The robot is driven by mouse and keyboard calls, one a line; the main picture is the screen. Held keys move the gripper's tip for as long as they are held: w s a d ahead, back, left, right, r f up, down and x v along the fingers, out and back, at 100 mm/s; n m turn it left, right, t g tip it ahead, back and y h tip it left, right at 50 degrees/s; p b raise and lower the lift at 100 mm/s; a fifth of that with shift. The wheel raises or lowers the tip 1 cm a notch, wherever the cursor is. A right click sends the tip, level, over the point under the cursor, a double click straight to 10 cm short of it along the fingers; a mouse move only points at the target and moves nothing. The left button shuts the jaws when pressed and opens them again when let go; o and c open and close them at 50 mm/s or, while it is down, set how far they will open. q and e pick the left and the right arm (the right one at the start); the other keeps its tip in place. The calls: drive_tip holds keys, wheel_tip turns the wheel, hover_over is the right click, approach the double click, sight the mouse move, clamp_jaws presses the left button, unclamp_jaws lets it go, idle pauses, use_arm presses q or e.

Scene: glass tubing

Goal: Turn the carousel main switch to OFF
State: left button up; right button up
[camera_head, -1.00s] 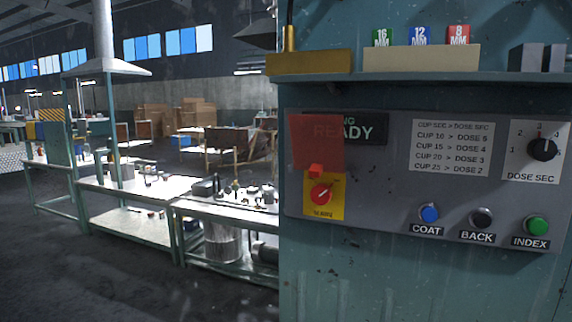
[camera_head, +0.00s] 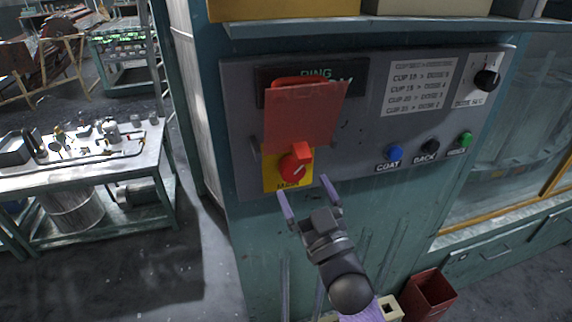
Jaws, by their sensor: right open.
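The carousel main switch is a red rotary knob (camera_head: 295,166) on a yellow plate (camera_head: 270,181) at the left of the grey control panel (camera_head: 236,105). A red translucent flap (camera_head: 300,118) hangs above the knob and covers part of the dark display. The knob itself shows below the flap. Its exact position mark is too small to read. My right gripper (camera_head: 307,192) is open and empty, just below the yellow plate, fingers pointing up toward the knob. Contact with the plate cannot be told. My left gripper is not in view.
Blue (camera_head: 394,153), black (camera_head: 430,147) and green (camera_head: 464,139) buttons and a black dose dial (camera_head: 487,79) sit further right on the panel. A shelf (camera_head: 370,25) juts out above. A workbench (camera_head: 85,160) with tools stands left. A red bin (camera_head: 428,294) is at lower right.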

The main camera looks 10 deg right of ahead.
sight(295, 174)
drive_tip(key=x, duration=0.4)
drive_tip(key=shift+w+a+r, duration=0.1)
drive_tip(key=shift+w+a, duration=0.05)
drive_tip(key=shift+w, duration=0.2)
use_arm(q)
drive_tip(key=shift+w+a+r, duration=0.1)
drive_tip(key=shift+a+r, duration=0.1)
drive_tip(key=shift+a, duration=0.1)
use_arm(e)
drive_tip(key=c, duration=1.2)
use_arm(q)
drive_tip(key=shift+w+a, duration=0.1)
